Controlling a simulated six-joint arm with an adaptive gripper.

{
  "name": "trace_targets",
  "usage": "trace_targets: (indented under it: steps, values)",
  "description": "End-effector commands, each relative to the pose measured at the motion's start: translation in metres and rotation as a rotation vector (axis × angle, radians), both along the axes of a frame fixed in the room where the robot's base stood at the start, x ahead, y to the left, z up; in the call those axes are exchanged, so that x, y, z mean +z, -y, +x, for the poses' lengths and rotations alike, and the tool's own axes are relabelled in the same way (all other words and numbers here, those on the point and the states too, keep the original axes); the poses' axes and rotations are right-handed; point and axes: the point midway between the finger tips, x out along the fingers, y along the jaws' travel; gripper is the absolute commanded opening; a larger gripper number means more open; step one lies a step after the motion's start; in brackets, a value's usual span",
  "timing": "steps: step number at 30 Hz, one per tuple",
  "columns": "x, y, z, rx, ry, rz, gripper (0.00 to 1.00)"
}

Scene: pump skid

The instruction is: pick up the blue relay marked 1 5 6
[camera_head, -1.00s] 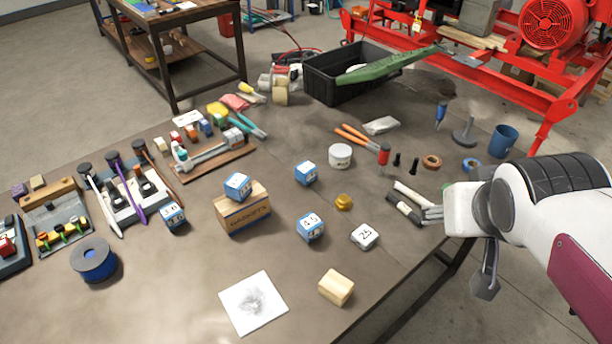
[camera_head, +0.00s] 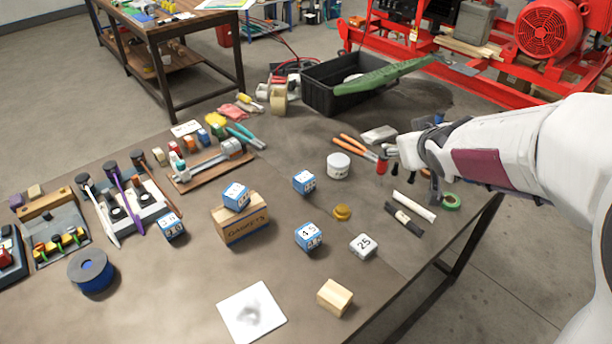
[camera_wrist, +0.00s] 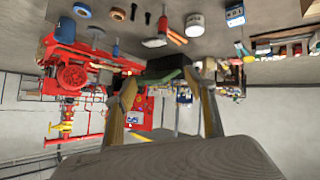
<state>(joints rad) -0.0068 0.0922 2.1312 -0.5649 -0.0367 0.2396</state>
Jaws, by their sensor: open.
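Several blue-and-white relay cubes are on the bench. One sits on top of the cardboard gaskets box; this relay (camera_head: 236,196) has small print I cannot read. Another relay (camera_head: 304,182) stands behind the middle, its marks also unreadable. A nearer relay (camera_head: 308,236) seems to show 4 and 5. A left relay (camera_head: 171,225) stands by the lever block. I cannot tell which is marked 1 5 6. My gripper (camera_wrist: 166,88) is open and empty in the wrist view, away from all relays; its fingers are not clear in the head view.
The gaskets box (camera_head: 241,225) holds one relay up. A white cube marked 25 (camera_head: 363,245), a brass knob (camera_head: 342,212), a white jar (camera_head: 338,165) and a wooden block (camera_head: 334,297) stand nearby. A black crate (camera_head: 320,97) is at the back. The front middle is mostly clear.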

Motion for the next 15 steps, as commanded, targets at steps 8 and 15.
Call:
trace_targets:
  steps: [8, 15]
  values:
    - [-0.033, -0.031, 0.049, 0.121, 0.046, 0.022, 0.55]
    - [-0.067, -0.062, 0.08, 0.236, 0.077, 0.061, 0.55]
